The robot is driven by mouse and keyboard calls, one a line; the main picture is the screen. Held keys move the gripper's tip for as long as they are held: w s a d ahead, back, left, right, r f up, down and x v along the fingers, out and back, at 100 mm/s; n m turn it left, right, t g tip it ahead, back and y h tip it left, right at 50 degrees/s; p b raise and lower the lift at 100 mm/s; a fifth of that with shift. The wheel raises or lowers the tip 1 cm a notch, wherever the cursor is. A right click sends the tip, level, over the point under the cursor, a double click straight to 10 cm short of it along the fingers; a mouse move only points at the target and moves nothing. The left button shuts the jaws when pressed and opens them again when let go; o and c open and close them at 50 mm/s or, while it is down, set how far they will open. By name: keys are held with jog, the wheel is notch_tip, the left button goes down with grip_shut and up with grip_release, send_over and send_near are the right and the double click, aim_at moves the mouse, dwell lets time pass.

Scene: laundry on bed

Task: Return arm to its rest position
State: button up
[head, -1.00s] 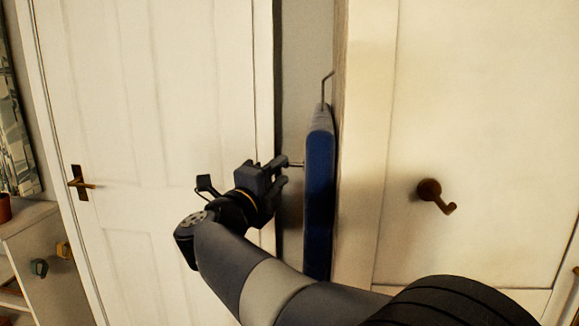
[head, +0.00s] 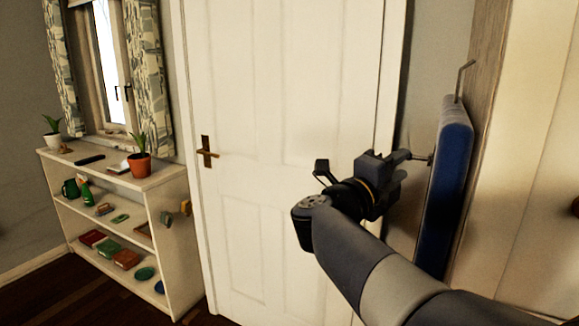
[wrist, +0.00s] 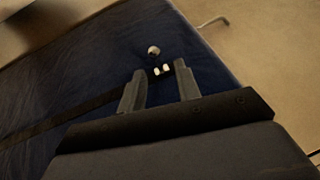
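My gripper (head: 404,166) is in the right half of the head view, at the end of my grey arm. Its fingers point right toward a tall blue ironing board (head: 447,190) that stands on edge beside a pale cupboard. A thin rod with a small tip shows between the fingers and the board. In the wrist view the two fingers (wrist: 160,82) are apart, with dark blue board cover (wrist: 100,65) behind them. A small round knob and two pale bits show just beyond the tips. Whether a finger touches the rod or knob, I cannot tell.
A white door (head: 280,110) with a brass handle stands behind my arm. A white shelf unit (head: 165,185) with plants and several small items is at left, under a curtained window (head: 105,60). The cupboard (head: 530,150) closes off the right side.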

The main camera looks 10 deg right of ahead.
aim_at(413, 158)
jog(key=x, duration=0.8)
jog(key=shift+d+f+p, duration=0.1)
jog(key=shift+p, duration=0.2)
jog(key=shift+w+d+f, duration=0.1)
jog(key=shift+w+d, duration=0.05)
jog(key=shift+f, duration=0.15)
